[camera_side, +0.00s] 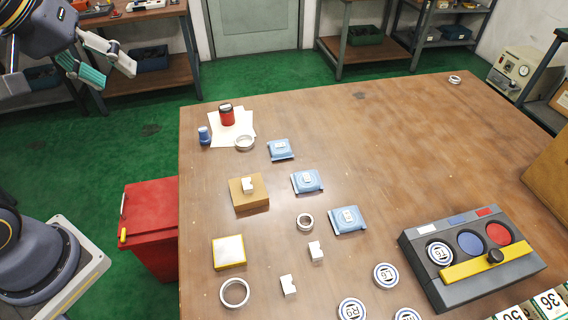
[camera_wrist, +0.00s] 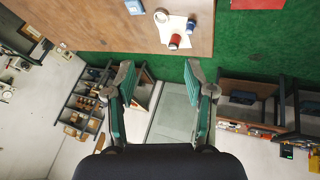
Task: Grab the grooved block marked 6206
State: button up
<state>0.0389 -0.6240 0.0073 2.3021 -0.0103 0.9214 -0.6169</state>
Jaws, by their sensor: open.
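Several small white grooved blocks are in the side view. One block (camera_side: 316,250) and another block (camera_side: 288,285) sit on the bare table. One block (camera_side: 248,186) is on a tan box, and others lie on blue packets, such as the block (camera_side: 307,177) and the block (camera_side: 348,215). Their markings are too small to read, so I cannot tell which is 6206. My gripper (camera_side: 115,76) is open and empty at the upper left, beyond the table's left edge and far from the blocks. Its two spread fingers also show in the wrist view (camera_wrist: 159,70), with no block between them.
The wooden table (camera_side: 400,130) has free room at its middle and back. Metal rings, such as the ring (camera_side: 234,292), lie among the blocks. A dark fixture (camera_side: 430,265) with a yellow bar stands right. A red can (camera_side: 227,115) stands on paper. A red bin (camera_side: 150,225) is left.

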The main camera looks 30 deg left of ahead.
jog(key=w+d+n+g+h, duration=0.1)
jog(key=w+d+n, duration=0.2)
jog(key=w+d, duration=0.5)
jog(key=g+y, duration=0.1)
jog(key=g, duration=0.4)
send_over(317, 253)
notch_tip(317, 253, down, 22)
jog(key=shift+m, duration=0.5)
jog(key=f, duration=1.1)
jog(key=shift+d, duration=0.2)
notch_tip(317, 253, down, 6)
jog(key=shift+a+r, duration=0.1)
jog(key=shift+a, duration=0.05)
grip_shut()
